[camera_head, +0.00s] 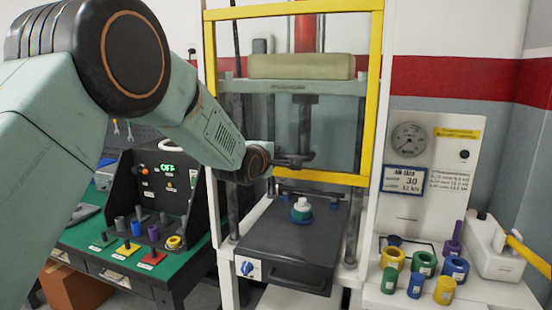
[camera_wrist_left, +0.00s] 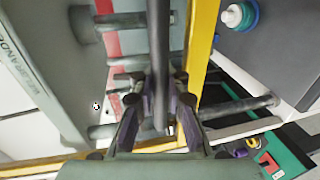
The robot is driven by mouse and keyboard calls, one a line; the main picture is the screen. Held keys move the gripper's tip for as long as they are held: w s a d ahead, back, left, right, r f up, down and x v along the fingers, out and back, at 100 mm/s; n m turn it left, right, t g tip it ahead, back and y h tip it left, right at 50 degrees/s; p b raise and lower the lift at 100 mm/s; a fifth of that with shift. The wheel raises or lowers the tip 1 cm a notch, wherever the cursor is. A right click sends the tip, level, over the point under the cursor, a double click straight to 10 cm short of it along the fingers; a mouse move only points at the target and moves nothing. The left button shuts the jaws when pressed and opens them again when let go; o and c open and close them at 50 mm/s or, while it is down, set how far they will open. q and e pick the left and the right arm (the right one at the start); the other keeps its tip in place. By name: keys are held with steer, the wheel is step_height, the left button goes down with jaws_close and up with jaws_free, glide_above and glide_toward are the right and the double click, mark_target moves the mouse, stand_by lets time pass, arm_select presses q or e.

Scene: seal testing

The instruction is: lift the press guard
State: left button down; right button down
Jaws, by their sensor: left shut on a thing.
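The press guard (camera_head: 322,178) is a clear pane in a yellow frame on the front of the press. Its lower bar hangs above the dark press bed, leaving a gap. Its yellow frame also shows in the left wrist view (camera_wrist_left: 203,38). My left gripper (camera_head: 290,160) is at the lower part of the guard, just above the bottom bar. In the left wrist view my left gripper (camera_wrist_left: 160,92) is shut on a dark grey bar, the guard's handle (camera_wrist_left: 159,40), which runs between the fingers. My right gripper is not in view.
A control box (camera_head: 165,185) with a green "OFF" display stands left. Several coloured rings and a gauge panel (camera_head: 425,165) are right.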

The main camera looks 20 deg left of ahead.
arm_select(q)
steer(key=c, duration=1.8)
jaws_free()
steer(key=shift+s+a, duration=0.1)
steer(key=o, duration=0.4)
steer(key=shift+s+a+r, duration=0.1)
steer(key=shift+s+r, duration=0.1)
steer(key=shift+s, duration=0.1)
steer(key=shift+o, duration=0.2)
steer(key=shift+w+f, duration=0.15)
steer(key=shift+w, duration=0.2)
steer(key=v, duration=1.2)
steer(key=shift+s, duration=0.1)
